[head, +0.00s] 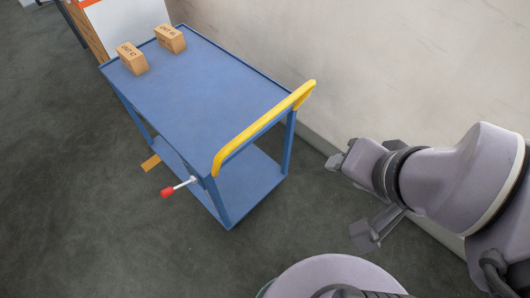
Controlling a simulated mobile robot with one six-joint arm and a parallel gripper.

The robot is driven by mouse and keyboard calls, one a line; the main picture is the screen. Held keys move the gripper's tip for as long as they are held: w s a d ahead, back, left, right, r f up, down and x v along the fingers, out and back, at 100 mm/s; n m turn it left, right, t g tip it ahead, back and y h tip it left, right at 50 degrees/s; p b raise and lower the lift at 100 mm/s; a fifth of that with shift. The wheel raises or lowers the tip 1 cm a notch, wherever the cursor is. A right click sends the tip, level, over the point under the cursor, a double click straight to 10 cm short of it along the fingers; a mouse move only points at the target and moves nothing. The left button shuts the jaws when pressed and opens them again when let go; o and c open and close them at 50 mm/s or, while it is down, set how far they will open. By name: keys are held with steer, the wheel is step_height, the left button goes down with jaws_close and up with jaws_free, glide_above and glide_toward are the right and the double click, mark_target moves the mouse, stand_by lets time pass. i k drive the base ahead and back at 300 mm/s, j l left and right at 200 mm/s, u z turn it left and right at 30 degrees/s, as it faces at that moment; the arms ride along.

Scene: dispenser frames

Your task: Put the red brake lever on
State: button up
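The red brake lever (168,192) is a red-tipped grip on a short pale rod. It sticks out to the left from the near leg of a blue cart (200,105), low down, tilted slightly downward at its red end. My gripper (352,190) is at the right, in the air beyond the cart's yellow handle (262,130). It is well apart from the lever and touches neither it nor the cart. Nothing shows held in it, but its fingers are small and angled, so their opening is unclear.
Two cardboard boxes (132,59) (170,39) stand on the cart's far end. A flat orange-brown piece (151,162) lies on the floor by the cart's left side. A pale wall (400,70) runs behind. The dark floor (70,220) left of the lever is clear.

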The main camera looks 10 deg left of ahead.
mark_target(166, 193)
steer(key=j+u, duration=0.1)
steer(key=u, duration=1.7)
